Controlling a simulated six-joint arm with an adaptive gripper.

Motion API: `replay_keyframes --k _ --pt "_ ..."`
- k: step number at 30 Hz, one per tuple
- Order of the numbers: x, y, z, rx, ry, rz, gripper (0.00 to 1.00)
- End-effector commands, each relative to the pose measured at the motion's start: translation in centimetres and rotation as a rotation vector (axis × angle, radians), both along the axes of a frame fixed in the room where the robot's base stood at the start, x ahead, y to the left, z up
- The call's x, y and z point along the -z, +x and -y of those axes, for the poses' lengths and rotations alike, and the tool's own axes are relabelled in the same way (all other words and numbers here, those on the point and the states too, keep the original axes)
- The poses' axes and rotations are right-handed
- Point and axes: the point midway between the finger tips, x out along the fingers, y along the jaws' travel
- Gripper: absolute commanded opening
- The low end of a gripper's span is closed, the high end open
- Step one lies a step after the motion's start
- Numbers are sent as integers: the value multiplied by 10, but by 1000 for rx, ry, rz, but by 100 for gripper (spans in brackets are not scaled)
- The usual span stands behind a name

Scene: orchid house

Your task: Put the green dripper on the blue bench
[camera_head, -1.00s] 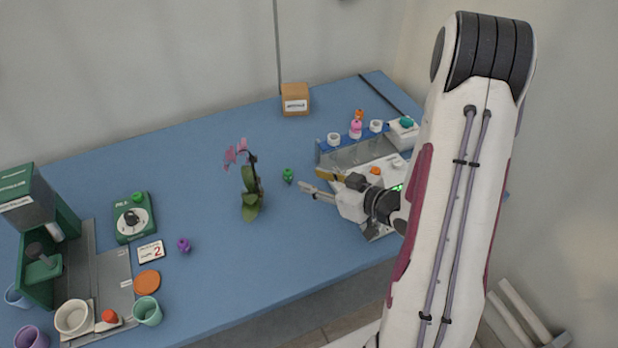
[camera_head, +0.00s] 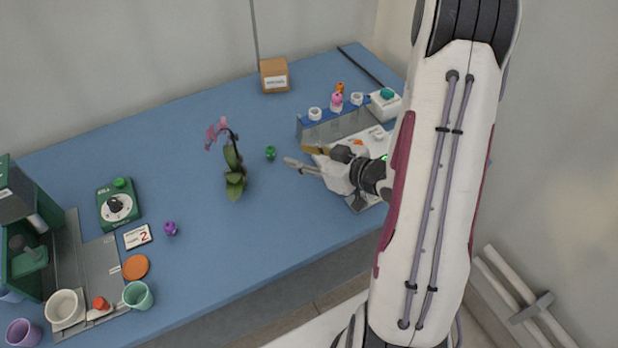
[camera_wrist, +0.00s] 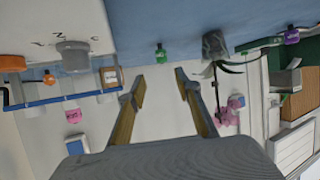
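A small green dripper (camera_head: 270,153) stands on the blue bench (camera_head: 200,265), right of the orchid. In the wrist view the green dripper (camera_wrist: 161,55) shows beyond and between my fingertips, apart from them. My gripper (camera_head: 291,164) is low over the bench, just right of the dripper. The wrist view shows my gripper (camera_wrist: 160,78) open, with nothing between its fingers. Another small green piece (camera_head: 120,182) sits on top of the green dial device.
The orchid (camera_head: 235,172) stands just left of the green dripper. A rack (camera_head: 335,125) with a pink dripper (camera_head: 337,102) is behind my gripper. A purple dripper (camera_head: 170,228) and a number card (camera_head: 138,236) lie left. The bench's front middle is clear.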

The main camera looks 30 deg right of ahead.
Motion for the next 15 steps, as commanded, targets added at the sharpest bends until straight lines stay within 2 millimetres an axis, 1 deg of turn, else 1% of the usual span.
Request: replay_keyframes --k 8,15 --pt "-15 10 12 40 -132 -62 34" --pt "-37 13 26 113 -256 -134 34"
